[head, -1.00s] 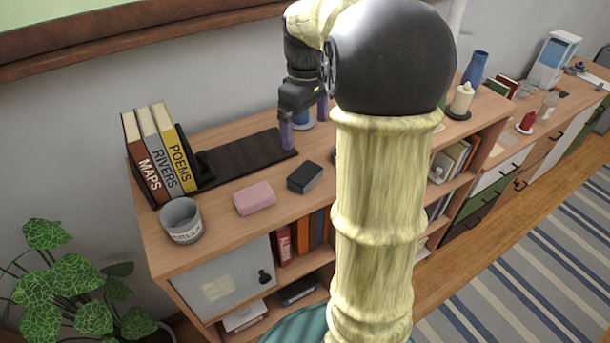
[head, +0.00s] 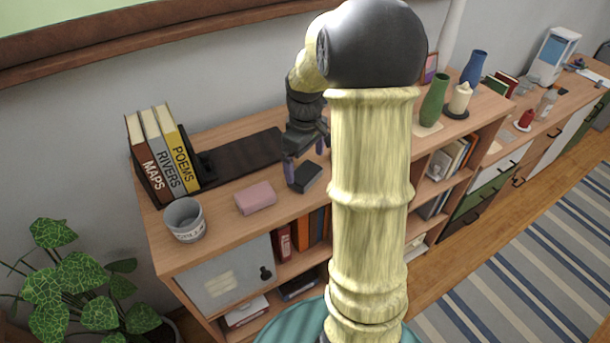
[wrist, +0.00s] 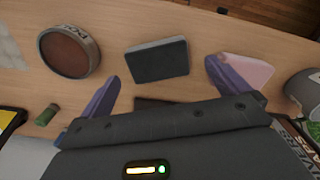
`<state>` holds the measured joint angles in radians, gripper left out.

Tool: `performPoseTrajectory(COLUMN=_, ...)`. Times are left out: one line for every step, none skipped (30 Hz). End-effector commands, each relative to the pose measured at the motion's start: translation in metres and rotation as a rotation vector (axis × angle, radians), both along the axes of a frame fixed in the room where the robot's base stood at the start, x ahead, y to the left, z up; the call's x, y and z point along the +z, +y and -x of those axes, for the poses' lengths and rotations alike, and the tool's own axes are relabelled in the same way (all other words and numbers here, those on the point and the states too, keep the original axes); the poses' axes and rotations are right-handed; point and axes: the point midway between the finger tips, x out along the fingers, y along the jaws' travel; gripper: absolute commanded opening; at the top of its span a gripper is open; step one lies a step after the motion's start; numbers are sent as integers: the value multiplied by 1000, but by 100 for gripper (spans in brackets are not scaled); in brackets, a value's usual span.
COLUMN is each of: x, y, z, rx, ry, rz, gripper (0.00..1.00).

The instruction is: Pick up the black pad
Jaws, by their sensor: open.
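The black pad (head: 309,181) is a small dark block lying flat on the wooden shelf top, right of the pink pad (head: 256,197). In the wrist view the black pad (wrist: 157,60) lies ahead of and between the fingertips, with wood showing around it. My gripper (head: 305,158) is over the shelf beside the black pad, and one finger overlaps the pad's left end in the head view. In the wrist view my gripper (wrist: 162,74) has its purple fingers wide apart with nothing between them. Height above the pad is hard to judge.
The pink pad (wrist: 250,70) lies close to the right finger. A round tin (wrist: 68,52) and a small green cylinder (wrist: 47,115) are left in the wrist view. A grey mug (head: 185,222), upright books (head: 160,150) and a dark runner (head: 240,158) occupy the shelf's left part.

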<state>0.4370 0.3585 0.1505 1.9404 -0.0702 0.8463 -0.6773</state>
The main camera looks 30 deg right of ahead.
Motion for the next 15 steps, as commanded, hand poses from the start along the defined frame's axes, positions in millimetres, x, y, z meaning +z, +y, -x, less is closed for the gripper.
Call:
performPoseTrajectory(x=-2, y=0, z=0, rx=0, ry=3, rz=-1, gripper=100)
performPoseTrajectory(x=-4, y=0, z=0, rx=0, ry=4, rz=-1, gripper=100)
performPoseTrajectory(x=-7, y=0, z=-1, rx=0, ry=5, rz=-2, gripper=100)
performPoseTrajectory(x=-10, y=0, z=-1, rx=0, ry=5, rz=-2, gripper=100)
performPoseTrajectory(x=-13, y=0, z=-2, rx=1, ry=7, rz=-2, gripper=100)
performPoseTrajectory(x=-18, y=-1, z=-2, rx=1, ry=8, rz=-3, gripper=100)
performPoseTrajectory(x=-22, y=-1, z=-3, rx=1, ry=7, rz=-2, gripper=100)
performPoseTrajectory(x=-26, y=-1, z=-4, rx=1, ry=8, rz=-2, gripper=100)
performPoseTrajectory(x=-33, y=-1, z=-4, rx=0, ry=6, rz=-2, gripper=100)
performPoseTrajectory(x=-37, y=-1, z=-4, rx=0, ry=7, rz=-1, gripper=100)
performPoseTrajectory(x=-41, y=-2, z=-4, rx=0, ry=6, rz=-2, gripper=100)
performPoseTrajectory(x=-45, y=-2, z=-4, rx=0, ry=6, rz=-1, gripper=100)
performPoseTrajectory(x=-47, y=-2, z=-4, rx=0, ry=4, rz=-1, gripper=100)
performPoseTrajectory(x=-49, y=-2, z=-4, rx=0, ry=3, rz=0, gripper=100)
performPoseTrajectory(x=-50, y=-2, z=-4, rx=0, ry=3, rz=0, gripper=100)
